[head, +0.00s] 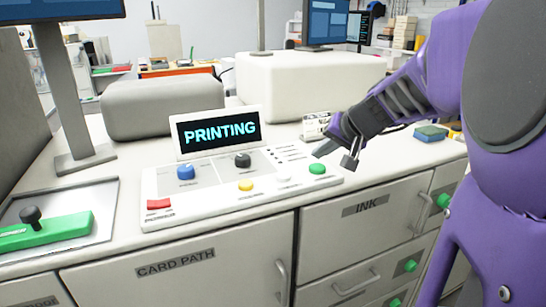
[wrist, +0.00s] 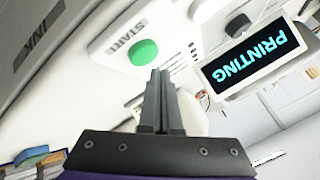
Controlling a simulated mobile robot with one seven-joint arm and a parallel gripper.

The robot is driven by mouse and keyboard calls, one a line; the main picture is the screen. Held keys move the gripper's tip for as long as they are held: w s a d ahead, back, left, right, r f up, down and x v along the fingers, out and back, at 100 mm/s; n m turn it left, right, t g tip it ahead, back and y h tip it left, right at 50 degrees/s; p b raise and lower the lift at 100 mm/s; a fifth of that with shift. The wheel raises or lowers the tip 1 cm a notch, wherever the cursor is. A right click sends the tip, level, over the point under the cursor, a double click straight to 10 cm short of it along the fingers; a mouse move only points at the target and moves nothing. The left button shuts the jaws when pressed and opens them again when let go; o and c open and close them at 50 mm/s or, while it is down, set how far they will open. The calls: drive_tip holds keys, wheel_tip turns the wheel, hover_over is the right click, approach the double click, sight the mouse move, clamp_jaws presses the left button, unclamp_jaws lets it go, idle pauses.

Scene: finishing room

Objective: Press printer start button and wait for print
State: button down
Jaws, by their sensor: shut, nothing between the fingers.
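The printer's control panel (head: 215,192) lies on the white counter. Its display (head: 218,132) reads PRINTING in cyan letters, and the display also shows in the wrist view (wrist: 251,61). The green start button (head: 317,169) is at the panel's right end. In the wrist view the green button (wrist: 143,53) sits beside the label START.
A blue knob (head: 186,172), a black knob (head: 243,160), a yellow button (head: 246,185) and a red switch (head: 159,204) are on the panel. A white printer housing (head: 310,80) stands behind. Sponges (head: 430,132) lie at the right. Drawers marked INK (head: 365,205) are below.

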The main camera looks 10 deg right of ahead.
sight(320, 169)
drive_tip(key=shift+r+p, duration=1.4)
drive_tip(key=shift+r, duration=0.9)
